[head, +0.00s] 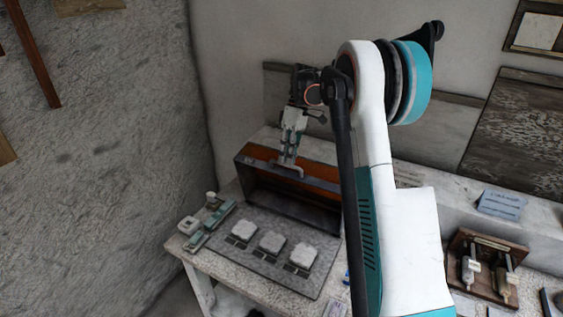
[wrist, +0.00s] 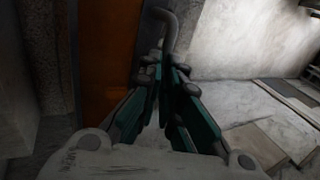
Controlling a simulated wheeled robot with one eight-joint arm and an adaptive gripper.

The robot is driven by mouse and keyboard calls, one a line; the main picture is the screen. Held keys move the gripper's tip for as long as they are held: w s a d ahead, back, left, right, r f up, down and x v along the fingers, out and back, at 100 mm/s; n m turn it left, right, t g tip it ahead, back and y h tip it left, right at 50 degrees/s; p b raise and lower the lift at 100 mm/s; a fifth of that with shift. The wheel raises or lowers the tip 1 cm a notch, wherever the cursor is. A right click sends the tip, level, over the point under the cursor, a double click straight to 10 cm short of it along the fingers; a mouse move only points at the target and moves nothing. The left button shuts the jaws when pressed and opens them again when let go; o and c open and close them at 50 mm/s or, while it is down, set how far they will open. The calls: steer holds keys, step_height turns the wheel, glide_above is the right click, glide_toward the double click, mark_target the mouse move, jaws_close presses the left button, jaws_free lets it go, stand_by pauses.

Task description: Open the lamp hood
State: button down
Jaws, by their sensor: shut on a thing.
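The lamp hood (head: 322,188) stands on a table at the back wall, with an orange-brown panel along its upper front and a dark face or opening below it. I cannot tell how far the hood is open. A pale handle (head: 289,172) sticks out from the panel; it shows as a grey bent bar in the wrist view (wrist: 168,22). My gripper (head: 289,159) comes down from above onto the handle. In the wrist view my gripper (wrist: 166,72) has its fingers close together, shut on the handle; the exact contact is partly hidden by the fingers.
A green and white device (head: 207,222) stands left. A wooden rack (head: 486,266) and a blue-grey card (head: 502,204) are right. A rough wall (head: 110,130) bounds the left.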

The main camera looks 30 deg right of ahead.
mark_target(289, 169)
steer(key=shift+w+d+f, duration=0.2)
steer(key=shift+d+f, duration=0.25)
steer(key=shift+d, duration=0.05)
steer(key=shift+w+d+f, duration=0.2)
steer(key=shift+d+f, duration=0.25)
steer(key=shift+d, duration=0.05)
steer(key=c, duration=1.8)
jaws_free()
steer(key=shift+w+d, duration=0.1)
steer(key=shift+o, duration=1.1)
steer(key=shift+w+d+f, duration=0.25)
steer(key=shift+o, duration=0.9)
steer(key=shift+d, duration=0.15)
steer(key=shift+o, duration=0.3)
steer(key=shift+a+r, duration=0.2)
steer(key=shift+a, duration=0.1)
steer(key=shift+c, duration=1)
steer(key=shift+r, duration=0.1)
